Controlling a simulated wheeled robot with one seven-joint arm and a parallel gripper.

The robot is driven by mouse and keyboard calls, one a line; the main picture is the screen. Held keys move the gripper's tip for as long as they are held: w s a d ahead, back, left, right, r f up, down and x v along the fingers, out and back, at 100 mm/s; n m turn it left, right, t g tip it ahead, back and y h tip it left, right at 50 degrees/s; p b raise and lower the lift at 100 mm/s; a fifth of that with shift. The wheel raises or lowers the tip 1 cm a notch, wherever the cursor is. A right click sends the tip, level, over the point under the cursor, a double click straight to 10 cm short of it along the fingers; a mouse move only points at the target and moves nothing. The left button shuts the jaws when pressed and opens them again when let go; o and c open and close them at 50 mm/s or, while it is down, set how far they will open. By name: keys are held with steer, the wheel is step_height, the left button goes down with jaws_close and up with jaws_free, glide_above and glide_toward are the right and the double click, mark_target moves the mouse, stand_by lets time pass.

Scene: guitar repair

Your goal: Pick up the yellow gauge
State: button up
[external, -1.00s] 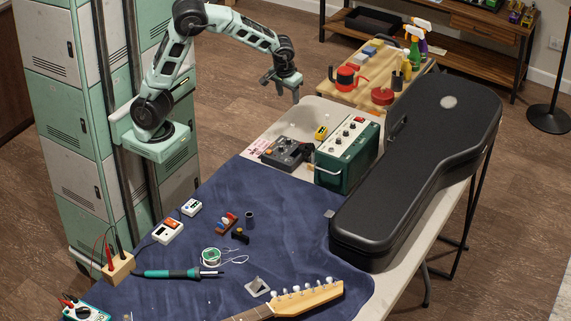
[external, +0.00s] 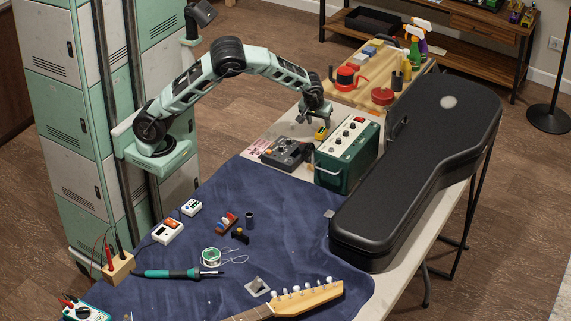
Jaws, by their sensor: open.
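A small yellow gauge (external: 321,133) lies on the pale tabletop between the dark pedal box and the green amplifier. In the external view my gripper (external: 314,120) is open, pointing down just above the gauge and slightly to its left. The fingers are close to the gauge. I cannot tell whether they touch it or how far they are around it. The upper part of the gauge is partly hidden by the fingers.
The green amplifier (external: 347,156) stands just right of the gauge, with the black guitar case (external: 400,190) beyond it. A dark pedal box (external: 284,153) sits to the left. A wooden board (external: 345,92) with tools lies behind. The blue mat (external: 200,240) holds several small items.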

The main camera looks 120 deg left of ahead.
mark_target(321, 130)
steer(key=shift+w+x, duration=0.15)
steer(key=shift+x, duration=1.35)
steer(key=shift+w+x, duration=0.1)
steer(key=shift+x, duration=1.35)
steer(key=c, duration=1.1)
